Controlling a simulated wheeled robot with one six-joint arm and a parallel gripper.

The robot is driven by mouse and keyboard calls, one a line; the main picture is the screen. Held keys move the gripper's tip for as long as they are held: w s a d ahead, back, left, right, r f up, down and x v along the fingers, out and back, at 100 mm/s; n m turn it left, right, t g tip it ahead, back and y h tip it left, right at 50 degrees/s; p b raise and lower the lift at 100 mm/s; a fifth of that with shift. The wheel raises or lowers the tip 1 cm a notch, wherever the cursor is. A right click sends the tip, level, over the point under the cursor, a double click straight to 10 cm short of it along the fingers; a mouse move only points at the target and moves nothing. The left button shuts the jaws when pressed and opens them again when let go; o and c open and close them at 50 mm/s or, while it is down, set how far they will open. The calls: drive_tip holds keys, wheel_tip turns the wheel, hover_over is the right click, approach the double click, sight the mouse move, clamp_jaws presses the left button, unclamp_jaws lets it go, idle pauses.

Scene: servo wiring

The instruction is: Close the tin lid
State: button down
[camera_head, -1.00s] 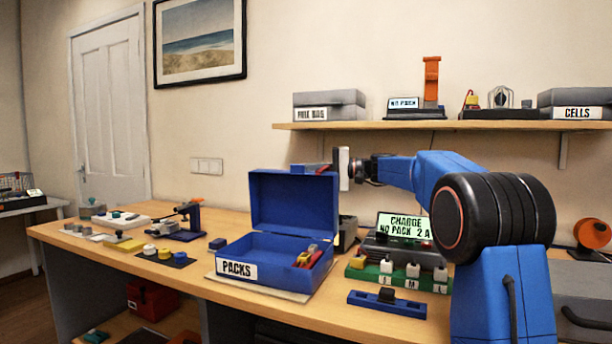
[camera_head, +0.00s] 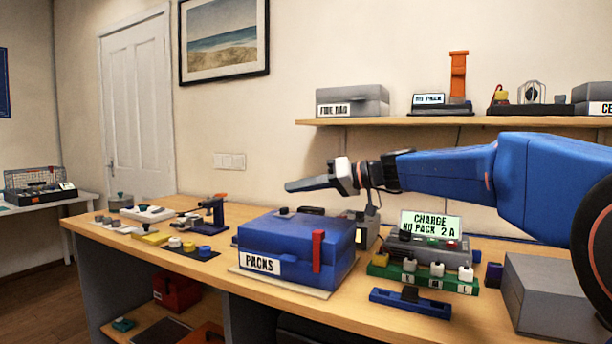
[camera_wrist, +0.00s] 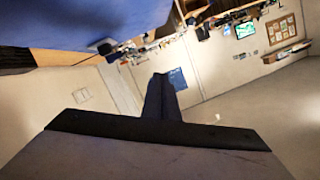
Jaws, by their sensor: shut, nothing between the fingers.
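The blue tin labelled PACKS (camera_head: 284,262) sits on the workbench in the head view. Its blue lid (camera_head: 300,226) is down over the box, and the inside is hidden. A red latch strip (camera_head: 318,251) shows upright on its front. My gripper (camera_head: 288,186) is shut and empty, above and behind the tin's lid, apart from it and pointing left. In the wrist view the shut dark fingers (camera_wrist: 162,98) reach out with nothing in them. A blue surface at the wrist view's upper left may be the tin lid; I cannot tell.
A charger (camera_head: 432,224) reading NO PACK stands right of the tin, with a green block (camera_head: 420,277) and a blue bar (camera_head: 410,303) before it. Small parts and a blue stand (camera_head: 217,209) lie left. A shelf (camera_head: 450,122) hangs behind.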

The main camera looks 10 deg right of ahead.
sight(287, 234)
drive_tip(key=s+a+f+n, duration=0.1)
drive_tip(key=f, duration=0.1)
drive_tip(key=s+a+f+n, duration=0.1)
drive_tip(key=s+f, duration=0.1)
drive_tip(key=s+a+f+n+t+h, duration=0.1)
drive_tip(key=s+f, duration=0.1)
drive_tip(key=f, duration=0.1)
drive_tip(key=shift+a+f+n, duration=0.1)
drive_tip(key=shift+a+n, duration=0.05)
drive_tip(key=shift+n, duration=0.25)
drive_tip(key=shift+s+a+f, duration=0.1)
drive_tip(key=shift+s+f, duration=0.05)
drive_tip(key=shift+f, duration=0.3)
drive_tip(key=shift+s+a+f, duration=0.1)
drive_tip(key=shift+f, duration=0.35)
drive_tip(key=shift+f, duration=0.15)
